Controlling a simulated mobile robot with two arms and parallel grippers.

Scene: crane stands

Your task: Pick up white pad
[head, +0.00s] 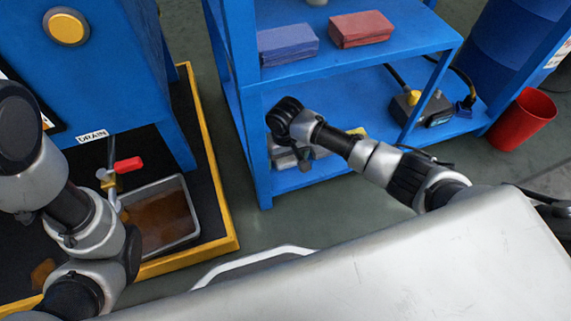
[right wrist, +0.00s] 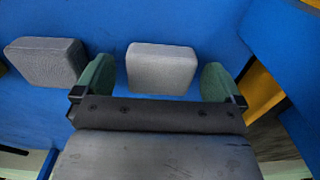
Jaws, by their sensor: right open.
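In the right wrist view a pale grey-white pad (right wrist: 162,68) lies on a blue shelf surface. My right gripper (right wrist: 157,80) is open, with one green-padded finger on each side of this pad; small gaps show beside it, and contact cannot be told. A darker grey pad (right wrist: 45,63) lies to the left, outside the fingers. In the head view my right arm reaches to the lower level of the blue shelf unit, and its wrist largely hides the pads and the fingers. My left arm shows at the left, but its gripper is not in view.
The blue shelf unit (head: 340,92) has an upper board with blue cloths (head: 287,45) and red cloths (head: 361,29) above the right arm. A shelf post stands close left of the wrist. A red bin (head: 523,119) stands right; a drain tray (head: 160,215) lies left.

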